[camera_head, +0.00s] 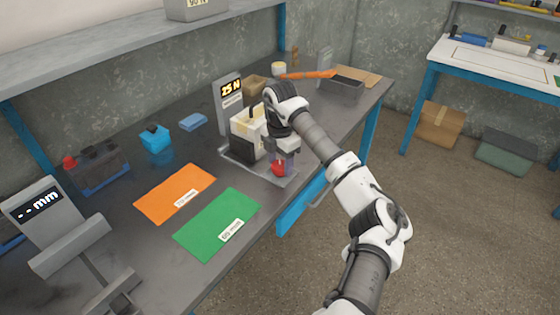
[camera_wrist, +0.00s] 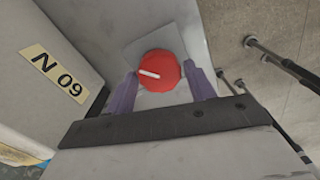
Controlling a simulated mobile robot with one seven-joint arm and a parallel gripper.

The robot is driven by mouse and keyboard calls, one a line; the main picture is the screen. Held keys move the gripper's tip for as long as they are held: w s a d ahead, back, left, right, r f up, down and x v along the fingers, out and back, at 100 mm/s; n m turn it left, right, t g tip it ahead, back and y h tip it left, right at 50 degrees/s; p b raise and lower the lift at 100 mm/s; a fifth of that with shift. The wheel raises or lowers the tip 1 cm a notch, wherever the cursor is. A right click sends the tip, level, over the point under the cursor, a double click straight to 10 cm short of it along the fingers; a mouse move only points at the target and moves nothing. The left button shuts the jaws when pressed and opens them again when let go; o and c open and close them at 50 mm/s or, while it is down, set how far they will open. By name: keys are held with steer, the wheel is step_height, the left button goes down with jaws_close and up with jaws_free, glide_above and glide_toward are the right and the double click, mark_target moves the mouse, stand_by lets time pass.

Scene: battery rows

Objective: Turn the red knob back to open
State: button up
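The red knob (camera_wrist: 160,72) faces the wrist camera, with a white line across its left half, slightly tilted. It sits on a grey plate. In the head view the knob (camera_head: 277,170) shows just below my gripper (camera_head: 284,162), on the tester (camera_head: 245,138), which has a "25 N" display (camera_head: 231,89). The purple fingers of my gripper (camera_wrist: 161,78) stand on either side of the knob. A narrow gap shows on each side, so they look open around it, not closed on it. Contact at the fingertips is not clear.
An orange mat (camera_head: 174,193) and a green mat (camera_head: 217,224) lie left of the tester. A grey tray (camera_head: 341,88) and orange-handled tool (camera_head: 305,74) are behind.

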steer(key=c, duration=0.6)
steer(key=shift+n, duration=0.4)
